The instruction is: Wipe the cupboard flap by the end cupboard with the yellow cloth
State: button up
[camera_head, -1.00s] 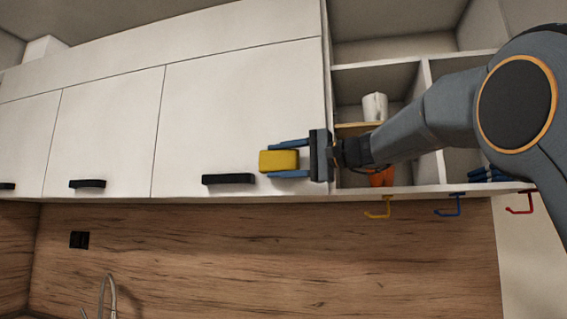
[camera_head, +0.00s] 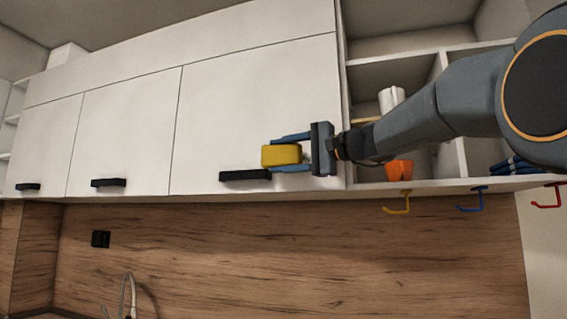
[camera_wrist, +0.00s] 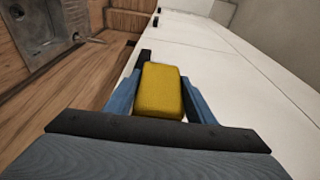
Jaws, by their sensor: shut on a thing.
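The yellow cloth (camera_head: 281,155) is a folded block held between the two blue fingers of my gripper (camera_head: 291,153). My gripper is shut on it, and the cloth also shows in the wrist view (camera_wrist: 160,92) between the fingers (camera_wrist: 160,100). The nearest white cupboard flap (camera_head: 250,100) is beside the open end shelves, with a black handle (camera_head: 245,175) at its lower edge. The cloth is in front of the flap's lower right part, just right of the handle. I cannot tell whether the cloth touches the flap.
Open shelves (camera_head: 405,55) at right hold a white cup (camera_head: 391,98), an orange item (camera_head: 398,170) and dark blue cloths (camera_head: 513,165). Yellow (camera_head: 398,203), blue (camera_head: 471,201) and red (camera_head: 548,197) hooks hang below. A tap (camera_head: 128,295) stands low at left.

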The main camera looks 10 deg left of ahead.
aim_at(275, 151)
jog(key=shift+s+a+b, duration=0.15)
jog(key=shift+s+b, duration=0.55)
jog(key=shift+s, duration=0.35)
jog(key=shift+s+a+b, duration=0.1)
jog(key=shift+s+b, duration=0.55)
jog(key=shift+s, duration=0.4)
jog(key=shift+s, duration=0.1)
jog(key=s, duration=0.1)
jog(key=s+b, duration=0.1)
jog(key=b, duration=0.1)
jog(key=shift+s+a, duration=0.25)
jog(key=shift+s, duration=0.15)
